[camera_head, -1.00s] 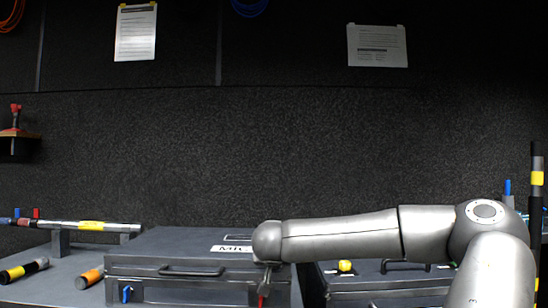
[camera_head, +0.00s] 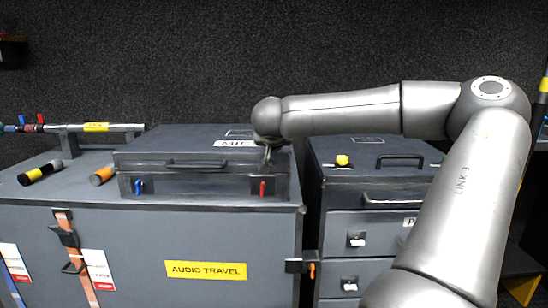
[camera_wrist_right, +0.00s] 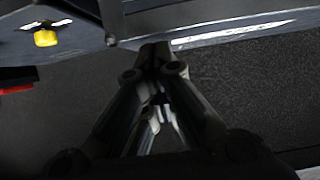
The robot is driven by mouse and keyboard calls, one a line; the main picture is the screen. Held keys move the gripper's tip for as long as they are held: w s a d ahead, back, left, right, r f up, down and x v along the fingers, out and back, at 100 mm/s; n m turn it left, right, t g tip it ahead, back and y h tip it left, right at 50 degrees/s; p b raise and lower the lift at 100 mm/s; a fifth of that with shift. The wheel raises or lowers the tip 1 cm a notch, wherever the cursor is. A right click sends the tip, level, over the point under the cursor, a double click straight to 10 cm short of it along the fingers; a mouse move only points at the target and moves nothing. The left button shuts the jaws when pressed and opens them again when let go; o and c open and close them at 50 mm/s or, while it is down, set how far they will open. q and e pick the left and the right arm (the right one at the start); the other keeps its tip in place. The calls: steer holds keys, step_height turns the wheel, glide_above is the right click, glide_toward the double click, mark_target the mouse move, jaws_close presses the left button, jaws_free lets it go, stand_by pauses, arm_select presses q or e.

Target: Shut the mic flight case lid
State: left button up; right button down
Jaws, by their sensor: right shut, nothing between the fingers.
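The mic flight case (camera_head: 215,185) is a grey case on a larger grey trunk. Its lid (camera_head: 180,142), labelled MIC, lies flat and looks down on the case body; a small gap cannot be ruled out. A handle (camera_head: 196,164) is on the front, with a blue latch (camera_head: 139,187) at left and a red latch (camera_head: 262,188) at right. My right gripper (camera_head: 267,158) points down at the lid's front right, above the red latch; contact cannot be told. In the right wrist view its fingers (camera_wrist_right: 158,52) are together and empty. My left gripper is not in view.
The trunk (camera_head: 130,222) has an AUDIO TRAVEL label (camera_head: 206,270) and an orange strap (camera_head: 72,255). Microphones (camera_head: 40,172) lie left of the case. A drawer unit (camera_head: 375,225) with a yellow object (camera_head: 342,160) on top stands at right, partly behind my right arm.

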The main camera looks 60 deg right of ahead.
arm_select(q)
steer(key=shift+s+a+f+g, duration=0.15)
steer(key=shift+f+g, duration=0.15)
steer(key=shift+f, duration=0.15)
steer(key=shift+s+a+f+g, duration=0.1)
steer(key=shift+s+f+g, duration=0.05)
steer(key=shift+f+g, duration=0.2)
arm_select(e)
steer(key=s+a+f, duration=0.2)
steer(key=s+a, duration=0.2)
steer(key=a, duration=0.4)
steer(key=shift+s+a, duration=0.2)
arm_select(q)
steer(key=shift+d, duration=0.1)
arm_select(e)
steer(key=shift+f, duration=0.15)
